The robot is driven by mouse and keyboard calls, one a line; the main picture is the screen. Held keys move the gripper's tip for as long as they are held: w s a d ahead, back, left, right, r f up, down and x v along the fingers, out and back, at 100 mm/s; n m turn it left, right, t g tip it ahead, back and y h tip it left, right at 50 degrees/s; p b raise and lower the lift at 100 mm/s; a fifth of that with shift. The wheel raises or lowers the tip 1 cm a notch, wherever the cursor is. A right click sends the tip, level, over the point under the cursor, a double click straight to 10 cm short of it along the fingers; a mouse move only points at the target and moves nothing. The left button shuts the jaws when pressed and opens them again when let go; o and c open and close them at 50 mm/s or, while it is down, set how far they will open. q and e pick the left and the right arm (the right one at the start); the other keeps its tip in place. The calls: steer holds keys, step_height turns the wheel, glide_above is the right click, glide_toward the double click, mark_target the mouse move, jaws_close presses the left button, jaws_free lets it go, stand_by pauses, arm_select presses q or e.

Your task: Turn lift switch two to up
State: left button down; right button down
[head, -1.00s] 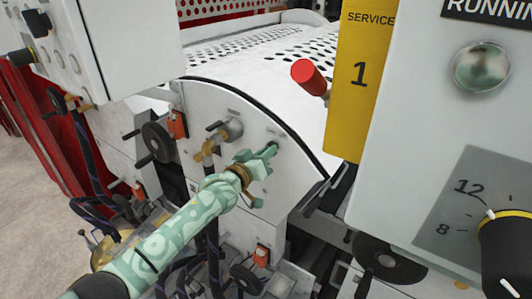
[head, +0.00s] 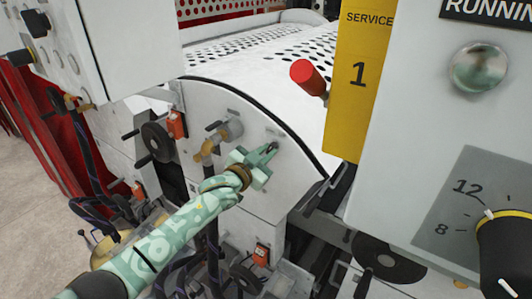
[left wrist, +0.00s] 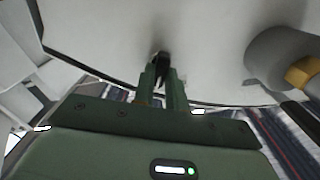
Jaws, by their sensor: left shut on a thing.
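My left gripper (head: 268,153) reaches up to the white side panel (head: 225,110) of the coater. Its jaws are shut on a small dark switch (left wrist: 163,66) on that panel, and the green fingers (left wrist: 162,88) cover most of it in the left wrist view. In the head view, the switch is mostly hidden by the fingertips. Its label and the position it points to cannot be read. My right gripper is not in view.
A valve with a brass fitting (head: 208,147) sticks out just left of my gripper. A red-handled lever (head: 309,76) and a yellow service sign (head: 358,80) stand to the right. A grey control box with a large black knob (head: 506,250) fills the right side.

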arm_select(q)
steer(key=shift+m, duration=0.6)
steer(key=shift+f, duration=0.1)
steer(key=c, duration=1.4)
jaws_free()
steer(key=shift+c, duration=0.2)
steer(key=shift+s+a, duration=0.1)
steer(key=v, duration=1.6)
